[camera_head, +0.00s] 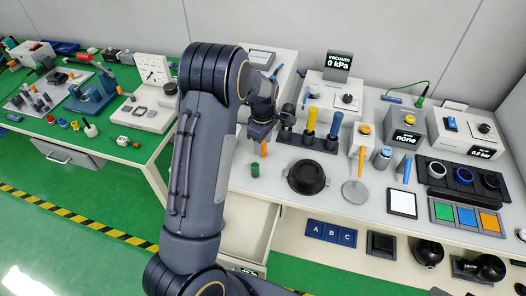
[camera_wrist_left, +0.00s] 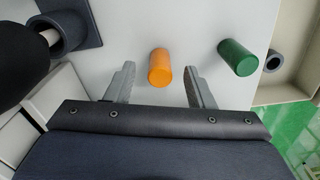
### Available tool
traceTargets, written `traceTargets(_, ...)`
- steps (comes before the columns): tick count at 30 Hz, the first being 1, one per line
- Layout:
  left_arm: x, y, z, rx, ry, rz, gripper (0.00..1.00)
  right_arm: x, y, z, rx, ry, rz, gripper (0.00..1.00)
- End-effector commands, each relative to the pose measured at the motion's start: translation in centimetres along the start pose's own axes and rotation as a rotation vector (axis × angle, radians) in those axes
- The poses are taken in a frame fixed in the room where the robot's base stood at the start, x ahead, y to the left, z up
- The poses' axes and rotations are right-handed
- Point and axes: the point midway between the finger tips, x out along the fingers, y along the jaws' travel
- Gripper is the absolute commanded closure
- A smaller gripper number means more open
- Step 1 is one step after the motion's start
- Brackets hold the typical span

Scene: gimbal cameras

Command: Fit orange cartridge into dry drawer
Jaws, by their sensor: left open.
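The orange cartridge (camera_head: 264,149) stands on the white bench top, left of the black round dish. My left gripper (camera_head: 262,138) is above it, pointing down. In the left wrist view, the orange cartridge (camera_wrist_left: 160,68) shows between the two open fingers, with a gap on each side. A green cartridge (camera_head: 255,170) stands close by, and it shows right of the fingers in the left wrist view (camera_wrist_left: 237,58). An open drawer (camera_head: 245,228) juts out below the bench front; its label is too small to read. A grey ring-shaped socket (camera_wrist_left: 272,62) shows beside the drawer edge. My right gripper is out of view.
A rack with yellow and blue handled tools (camera_head: 310,138) stands right of the gripper. A black round dish (camera_head: 306,177) and a grey disc (camera_head: 355,192) lie on the bench. A black tube-shaped holder (camera_wrist_left: 68,32) is left of the fingers in the wrist view.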

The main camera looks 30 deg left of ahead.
Motion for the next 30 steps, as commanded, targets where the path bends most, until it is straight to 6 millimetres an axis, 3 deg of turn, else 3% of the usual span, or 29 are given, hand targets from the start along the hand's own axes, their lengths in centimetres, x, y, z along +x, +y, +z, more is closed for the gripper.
traceTargets(2, -0.1, 0.0, 0.0, 0.0, 0.0, 0.0, 0.59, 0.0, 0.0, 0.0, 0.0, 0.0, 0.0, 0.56)
traceTargets(11, -0.1, 0.0, 0.0, 0.001, 0.0, 0.0, 0.99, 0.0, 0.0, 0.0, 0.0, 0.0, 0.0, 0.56)
traceTargets(22, -0.9, 0.0, 0.0, 0.001, 0.0, 0.001, 1.0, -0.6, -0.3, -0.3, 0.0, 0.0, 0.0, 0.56)
traceTargets(28, -3.9, 0.1, 0.0, 0.001, 0.0, 0.003, 1.0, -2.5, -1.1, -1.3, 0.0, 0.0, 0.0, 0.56)
traceTargets(30, -5.1, -0.9, -0.1, 0.0, -0.001, 0.002, 1.0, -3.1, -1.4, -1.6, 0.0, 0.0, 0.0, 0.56)
